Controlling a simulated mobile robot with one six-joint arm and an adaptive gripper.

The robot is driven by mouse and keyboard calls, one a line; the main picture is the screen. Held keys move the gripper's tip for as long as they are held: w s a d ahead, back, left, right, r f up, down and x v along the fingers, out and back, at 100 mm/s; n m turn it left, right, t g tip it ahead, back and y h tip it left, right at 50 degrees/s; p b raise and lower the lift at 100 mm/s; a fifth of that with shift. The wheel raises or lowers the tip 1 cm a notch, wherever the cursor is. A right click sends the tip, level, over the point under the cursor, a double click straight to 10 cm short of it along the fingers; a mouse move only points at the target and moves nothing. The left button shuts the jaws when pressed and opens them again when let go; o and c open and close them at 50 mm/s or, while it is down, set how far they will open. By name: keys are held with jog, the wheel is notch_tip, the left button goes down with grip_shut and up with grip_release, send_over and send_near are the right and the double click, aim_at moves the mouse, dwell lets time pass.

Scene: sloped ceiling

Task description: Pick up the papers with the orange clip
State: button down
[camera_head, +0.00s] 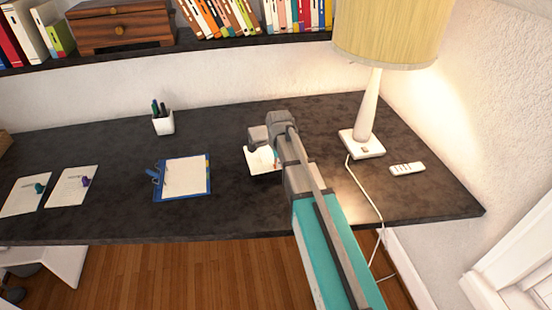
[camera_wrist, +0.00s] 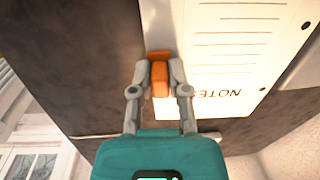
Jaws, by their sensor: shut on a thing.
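The papers (camera_wrist: 235,45) are white, with ruled lines and the word NOTES upside down in the wrist view. The orange clip (camera_wrist: 158,56) sits at their edge. My gripper (camera_wrist: 160,78) is shut on the orange clip, with one finger on each side of it. In the head view, part of the white papers (camera_head: 261,161) shows beside and below my wrist, at the middle of the dark desk (camera_head: 225,129). My arm hides the clip and fingertips there. I cannot tell whether the papers touch the desk.
A blue clipboard (camera_head: 183,178) lies left of my arm, with a pen cup (camera_head: 162,121) behind it. Two clipped papers (camera_head: 71,187) (camera_head: 24,195) lie farther left. A lamp (camera_head: 367,110) and a remote (camera_head: 407,169) are on the right. A shelf (camera_head: 120,58) runs above.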

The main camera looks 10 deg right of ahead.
jog(key=s+r+p, duration=0.5)
jog(key=s+r, duration=0.1)
jog(key=s, duration=0.5)
jog(key=shift+r+p, duration=0.25)
jog(key=shift+p, duration=0.05)
jog(key=shift+r, duration=0.15)
jog(key=shift+r+p, duration=1.9)
jog(key=shift+p, duration=0.1)
